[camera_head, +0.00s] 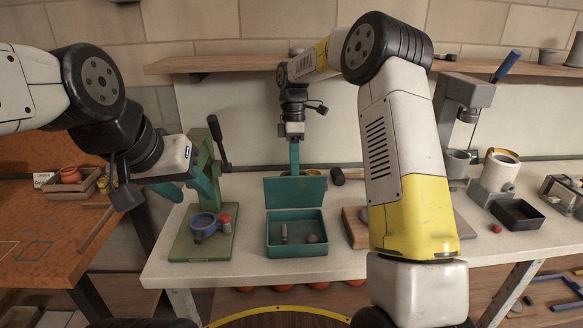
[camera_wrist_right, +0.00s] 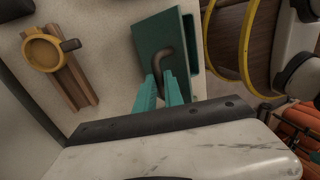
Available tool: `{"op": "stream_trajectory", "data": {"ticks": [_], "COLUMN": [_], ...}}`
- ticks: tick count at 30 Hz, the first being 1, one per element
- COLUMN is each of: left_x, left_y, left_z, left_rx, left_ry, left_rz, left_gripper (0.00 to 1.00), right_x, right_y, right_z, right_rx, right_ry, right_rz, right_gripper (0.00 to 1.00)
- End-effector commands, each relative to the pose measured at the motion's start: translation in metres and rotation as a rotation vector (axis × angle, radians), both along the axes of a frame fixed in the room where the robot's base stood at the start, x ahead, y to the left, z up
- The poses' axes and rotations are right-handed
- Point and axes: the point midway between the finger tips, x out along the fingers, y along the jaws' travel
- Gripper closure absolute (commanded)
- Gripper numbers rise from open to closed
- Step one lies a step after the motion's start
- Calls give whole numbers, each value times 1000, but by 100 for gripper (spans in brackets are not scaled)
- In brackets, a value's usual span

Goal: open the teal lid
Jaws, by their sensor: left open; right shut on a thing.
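The teal lid (camera_head: 295,191) stands raised at the back edge of the teal box (camera_head: 296,251), so the box is open. A small grey block (camera_head: 284,233) and a round grey thing (camera_head: 313,239) lie inside. My right gripper (camera_head: 294,170) comes down behind the lid. In the right wrist view, the lid (camera_wrist_right: 150,38) shows its dark bent handle (camera_wrist_right: 164,62), and my right gripper (camera_wrist_right: 160,84) is shut on that handle. My left gripper (camera_head: 188,190) is open and empty in front of the green press, left of the box and apart from it.
The green press (camera_head: 198,249) with a blue ring (camera_head: 204,224) stands left of the box. A wooden board (camera_head: 355,226) is close on its right, partly hidden by my right arm. A black tray (camera_head: 518,215) and a grey machine (camera_head: 462,110) stand further right. A shelf (camera_head: 230,64) runs along the wall.

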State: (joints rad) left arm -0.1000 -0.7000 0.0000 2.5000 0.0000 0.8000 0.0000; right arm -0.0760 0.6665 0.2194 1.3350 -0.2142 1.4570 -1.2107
Motion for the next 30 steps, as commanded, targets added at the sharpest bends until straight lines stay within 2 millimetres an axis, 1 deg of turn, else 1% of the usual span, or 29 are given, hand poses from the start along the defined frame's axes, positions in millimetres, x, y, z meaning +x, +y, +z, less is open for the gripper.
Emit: {"op": "stream_trajectory", "data": {"ticks": [1,6,19,20,22,23,30], "left_x": [0,0,0,0,0,0,0], "left_y": [0,0,0,0,0,0,0], "left_z": [0,0,0,0,0,0,0], "left_rx": [0,0,0,0,0,0,0], "left_ry": [0,0,0,0,0,0,0], "left_rz": [0,0,0,0,0,0,0], "left_gripper": [55,55,55,55,55,55,55], "right_x": [3,7,8,8,8,8,8], "right_y": [0,0,0,0,0,0,0], "right_z": [-4,-5,-6,-6,-6,-5,-3], "right_rx": [0,-1,-2,-2,-2,-2,-1], "right_ry": [3,5,8,8,7,7,4], "right_rz": [0,0,1,1,1,1,0], "right_gripper": [100,100,100,82,68,66,66]}}
